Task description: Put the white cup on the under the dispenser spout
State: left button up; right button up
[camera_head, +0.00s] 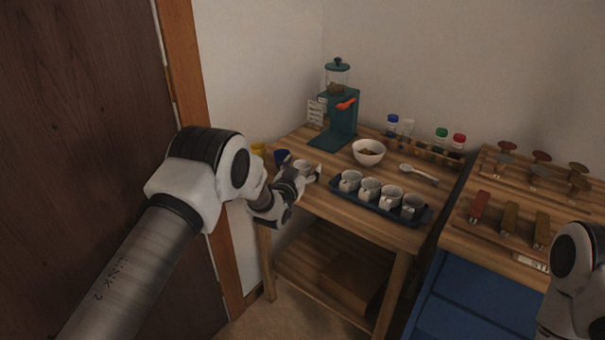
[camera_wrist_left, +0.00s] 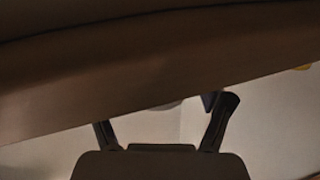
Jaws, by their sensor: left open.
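A green dispenser (camera_head: 343,115) with a clear hopper and an orange-red handle stands at the back left of the wooden table. A white cup (camera_head: 302,164) is at the table's left side, partly hidden by my left gripper (camera_head: 306,178). The gripper is open, its fingers right at the near side of this cup; I cannot tell if they touch it. In the left wrist view, my left gripper (camera_wrist_left: 166,118) shows spread fingers and a broad brown surface cuts across above them. Several more white cups (camera_head: 370,188) stand on a dark tray (camera_head: 338,196). My right gripper is out of view.
A blue cup (camera_head: 282,156) and a yellow cup (camera_head: 258,150) stand beside the white cup. A white bowl (camera_head: 368,147), a spoon (camera_head: 418,172) and a rack of capped bottles (camera_head: 425,150) are farther right. A second table with handled tools (camera_head: 508,217) is at the right.

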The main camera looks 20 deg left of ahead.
pick_arm(q)
jog(key=shift+s+r, duration=0.1)
jog(key=c, duration=1)
jog(key=shift+r, duration=0.1)
